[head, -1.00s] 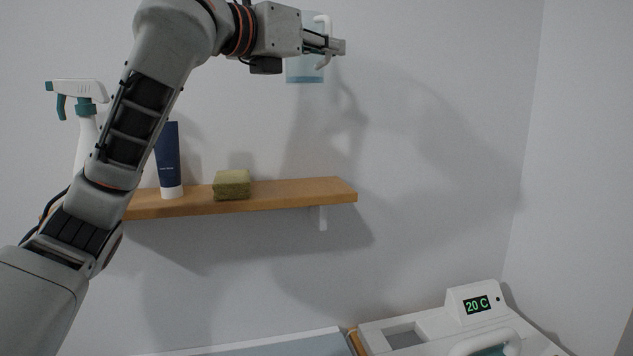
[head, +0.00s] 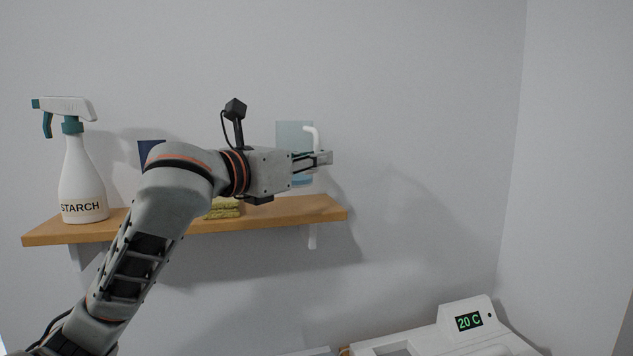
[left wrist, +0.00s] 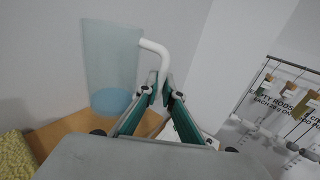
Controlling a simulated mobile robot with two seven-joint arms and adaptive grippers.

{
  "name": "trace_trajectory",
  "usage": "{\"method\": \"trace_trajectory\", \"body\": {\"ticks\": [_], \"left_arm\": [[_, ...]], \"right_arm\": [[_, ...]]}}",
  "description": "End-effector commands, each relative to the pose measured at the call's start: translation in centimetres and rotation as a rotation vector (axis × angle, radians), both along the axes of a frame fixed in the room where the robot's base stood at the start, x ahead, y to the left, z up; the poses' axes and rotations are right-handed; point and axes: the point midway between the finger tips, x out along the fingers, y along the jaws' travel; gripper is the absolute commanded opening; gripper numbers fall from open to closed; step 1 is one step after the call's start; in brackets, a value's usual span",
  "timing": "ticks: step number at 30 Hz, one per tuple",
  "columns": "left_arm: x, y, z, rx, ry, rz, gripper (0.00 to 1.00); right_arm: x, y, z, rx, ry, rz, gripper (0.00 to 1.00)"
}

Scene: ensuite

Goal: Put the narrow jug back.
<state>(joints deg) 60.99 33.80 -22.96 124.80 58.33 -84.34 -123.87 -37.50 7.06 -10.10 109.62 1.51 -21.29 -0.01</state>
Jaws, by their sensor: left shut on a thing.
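The narrow jug (head: 291,137) is translucent pale blue with a white handle and a little blue liquid at the bottom. It is upright over the right end of the wooden shelf (head: 312,208). Its base is close to the board, but I cannot tell whether they touch. My left gripper (head: 325,158) is shut on the jug's handle, to the right of its body. In the left wrist view the jug (left wrist: 110,60) stands left of my fingers (left wrist: 163,92), with the shelf (left wrist: 70,128) below. My right gripper is not in view.
A white starch spray bottle (head: 82,185) stands at the shelf's left end. A dark blue tube (head: 148,150) and a yellow-green sponge (head: 222,208) are partly hidden by my arm. A white machine reading 20 C (head: 466,318) is below right. The left wrist view shows a hanging rack (left wrist: 285,92).

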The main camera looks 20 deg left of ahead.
Motion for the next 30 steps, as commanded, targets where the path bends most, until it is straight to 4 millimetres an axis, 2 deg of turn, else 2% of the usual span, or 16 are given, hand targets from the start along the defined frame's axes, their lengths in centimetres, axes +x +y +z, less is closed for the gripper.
{"method": "trace_trajectory", "body": {"ticks": [5,13,27,30], "left_arm": [[0.0,0.0,-0.9,0.000,-0.001,-0.001,0.00],[0.0,0.0,-3.7,-0.002,0.001,-0.001,0.00],[0.0,0.0,-4.4,0.001,-0.002,0.001,0.00],[0.0,0.0,-4.4,0.001,0.000,0.001,0.23]], "right_arm": [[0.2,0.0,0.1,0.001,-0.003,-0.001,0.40],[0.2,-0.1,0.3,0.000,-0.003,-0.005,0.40],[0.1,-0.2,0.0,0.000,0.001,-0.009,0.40],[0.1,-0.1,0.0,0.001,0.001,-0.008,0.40]]}}
